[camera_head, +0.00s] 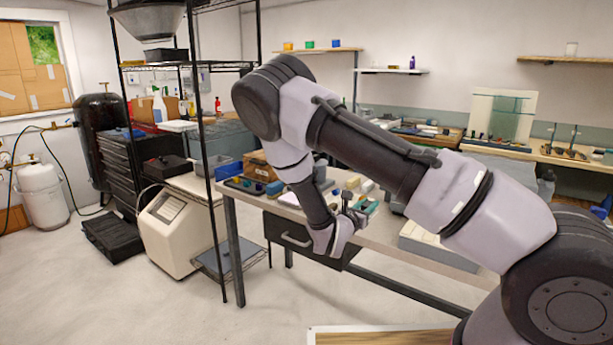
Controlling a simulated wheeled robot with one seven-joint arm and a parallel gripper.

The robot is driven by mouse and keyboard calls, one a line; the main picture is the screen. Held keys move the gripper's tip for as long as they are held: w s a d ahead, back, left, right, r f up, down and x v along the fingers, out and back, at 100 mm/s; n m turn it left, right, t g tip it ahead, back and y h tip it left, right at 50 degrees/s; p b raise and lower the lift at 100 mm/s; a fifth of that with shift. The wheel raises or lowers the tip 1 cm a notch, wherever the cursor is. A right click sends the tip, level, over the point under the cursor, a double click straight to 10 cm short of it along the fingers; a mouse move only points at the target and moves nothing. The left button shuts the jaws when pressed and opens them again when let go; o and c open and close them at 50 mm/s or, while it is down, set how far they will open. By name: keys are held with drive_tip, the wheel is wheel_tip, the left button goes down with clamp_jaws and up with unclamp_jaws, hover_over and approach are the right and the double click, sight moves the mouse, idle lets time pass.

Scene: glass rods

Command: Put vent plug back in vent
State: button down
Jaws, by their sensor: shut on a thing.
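My arm reaches in from the right, over the workbench (385,232). My gripper (349,202) is small in view near the bench's front edge, above the drawer. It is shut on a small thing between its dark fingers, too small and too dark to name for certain. I cannot pick out the vent plug clearly. A cream, box-shaped unit (178,240) with a sloped panel stands on the floor to the left, apart from my gripper. No vent opening can be made out on it.
Tools, a brown box (257,166) and small coloured items lie on the bench around my gripper. A black wire rack (204,150) stands between the cream unit and the bench. A drawer (291,241) hangs under the bench. The floor at front left is clear.

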drive_tip(key=s+d+n+t+y, duration=0.1)
drive_tip(key=d+y, duration=0.1)
drive_tip(key=d, duration=0.7)
drive_tip(key=shift+s+d+r+n, duration=0.15)
drive_tip(key=shift+r+n, duration=0.15)
